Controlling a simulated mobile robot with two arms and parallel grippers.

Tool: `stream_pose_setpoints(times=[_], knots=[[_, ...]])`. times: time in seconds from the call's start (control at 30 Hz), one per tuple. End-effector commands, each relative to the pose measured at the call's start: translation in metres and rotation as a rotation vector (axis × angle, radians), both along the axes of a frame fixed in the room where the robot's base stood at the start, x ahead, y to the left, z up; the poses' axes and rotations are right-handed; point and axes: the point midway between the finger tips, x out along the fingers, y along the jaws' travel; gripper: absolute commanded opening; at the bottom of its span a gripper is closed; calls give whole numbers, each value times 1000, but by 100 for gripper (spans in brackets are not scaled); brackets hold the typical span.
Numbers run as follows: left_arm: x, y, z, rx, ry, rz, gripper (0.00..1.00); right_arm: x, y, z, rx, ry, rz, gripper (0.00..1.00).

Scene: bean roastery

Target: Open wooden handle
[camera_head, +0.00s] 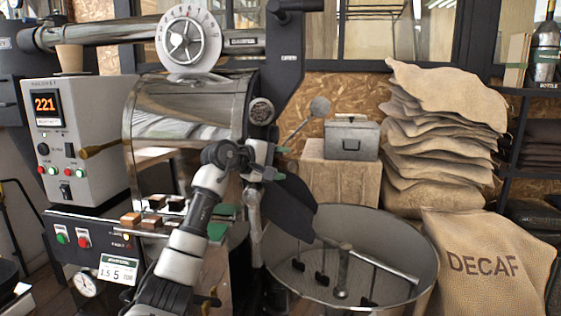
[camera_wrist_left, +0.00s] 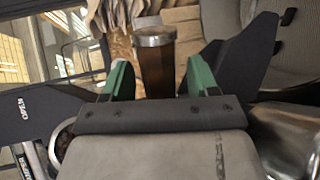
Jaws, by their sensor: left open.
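A brown wooden handle (camera_wrist_left: 156,68) with a metal cap stands between the green fingertips of my left gripper (camera_wrist_left: 159,80) in the left wrist view. The gripper is open, with a finger on each side of the handle and visible gaps. In the head view my left gripper (camera_head: 281,164) is at the front of the roaster drum, above a dark chute (camera_head: 290,204). The handle cannot be made out there, as the gripper covers that spot. My right gripper is not in view.
The steel roaster drum (camera_head: 185,108) is left of the gripper. A round cooling tray (camera_head: 425,250) with stirring arms lies below right. A metal box (camera_head: 351,138) stands on a wooden crate (camera_head: 340,179) behind. Burlap sacks (camera_head: 435,150) and a DECAF sack (camera_head: 487,262) fill the right.

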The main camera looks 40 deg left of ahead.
Motion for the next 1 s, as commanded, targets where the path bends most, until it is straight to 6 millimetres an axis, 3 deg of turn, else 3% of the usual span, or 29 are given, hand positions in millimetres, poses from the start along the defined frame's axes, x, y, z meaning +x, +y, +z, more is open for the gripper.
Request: stream_pose_setpoints(times=[0.33,0.73,1.0], knots=[[5,-1,-2,2,1,0,59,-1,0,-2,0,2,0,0],[5,-1,-2,2,2,-1,0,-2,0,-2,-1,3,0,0],[4,-11,-2,7,3,1,0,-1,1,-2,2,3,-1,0]])
